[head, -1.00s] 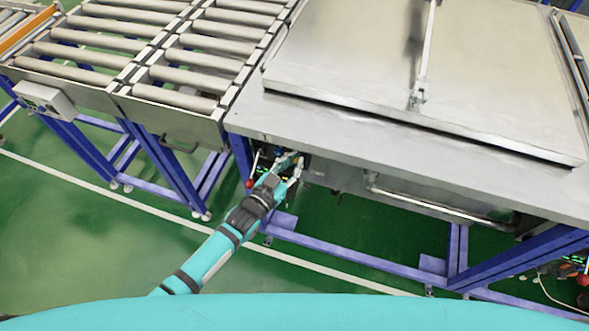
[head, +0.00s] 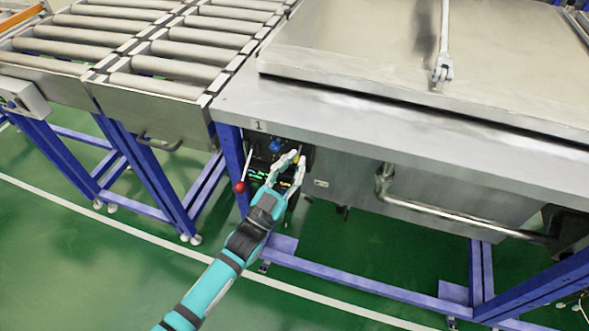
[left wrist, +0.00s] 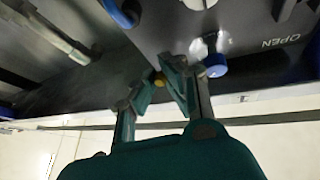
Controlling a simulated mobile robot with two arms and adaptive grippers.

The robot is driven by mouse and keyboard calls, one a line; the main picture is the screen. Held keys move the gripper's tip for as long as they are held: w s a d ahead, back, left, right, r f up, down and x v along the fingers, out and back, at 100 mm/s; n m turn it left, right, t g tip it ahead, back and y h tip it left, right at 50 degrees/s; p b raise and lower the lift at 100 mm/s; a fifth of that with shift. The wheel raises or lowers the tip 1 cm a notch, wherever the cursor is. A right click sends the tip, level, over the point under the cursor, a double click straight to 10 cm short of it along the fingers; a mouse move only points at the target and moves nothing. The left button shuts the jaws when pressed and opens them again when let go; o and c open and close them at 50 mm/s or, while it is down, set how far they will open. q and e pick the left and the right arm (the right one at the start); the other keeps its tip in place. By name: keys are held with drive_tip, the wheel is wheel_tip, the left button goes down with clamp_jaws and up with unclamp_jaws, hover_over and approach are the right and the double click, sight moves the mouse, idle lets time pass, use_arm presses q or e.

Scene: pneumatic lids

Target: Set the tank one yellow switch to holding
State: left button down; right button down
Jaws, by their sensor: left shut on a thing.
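The yellow switch (left wrist: 159,80) shows as a small yellow knob between my left fingertips in the left wrist view. My left gripper (left wrist: 170,82) is shut on it. In the head view my left gripper (head: 292,168) is at the dark control panel (head: 262,160) under the table edge marked 1 (head: 258,126). There the fingers mostly hide the switch, and its setting cannot be read. My right gripper is not in view.
Another blue knob (left wrist: 122,12) is at the upper left. A red-balled lever (head: 240,187) stands left of the gripper. A pipe handle (head: 450,210) is to the right.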

use_arm(q)
drive_tip(key=shift+a, duration=0.1)
idle(0.3)
drive_tip(key=c, duration=1.4)
unclamp_jaws()
drive_tip(key=shift+o, duration=0.2)
drive_tip(key=v, duration=1.2)
drive_tip(key=shift+f, duration=0.1)
